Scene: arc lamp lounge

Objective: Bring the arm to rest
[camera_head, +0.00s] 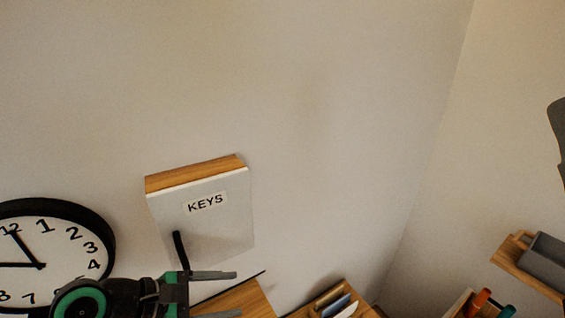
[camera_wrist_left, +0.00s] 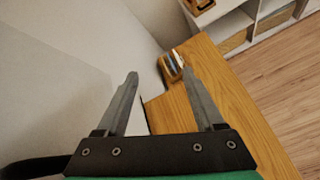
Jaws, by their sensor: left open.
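My left gripper (camera_head: 236,294) reaches in from the lower left of the head view, just below the key box. Its two grey fingers are apart with nothing between them. In the left wrist view the same gripper (camera_wrist_left: 160,85) shows its fingers spread, with the wall and a wooden surface beyond. My right gripper is in neither view.
A white key box (camera_head: 225,225) marked KEYS, with a dark handle, hangs on the wall near the left arm. A round clock (camera_head: 65,235) hangs at left. A wooden surface (camera_wrist_left: 245,105) lies below. A shelf (camera_head: 525,275) is at right.

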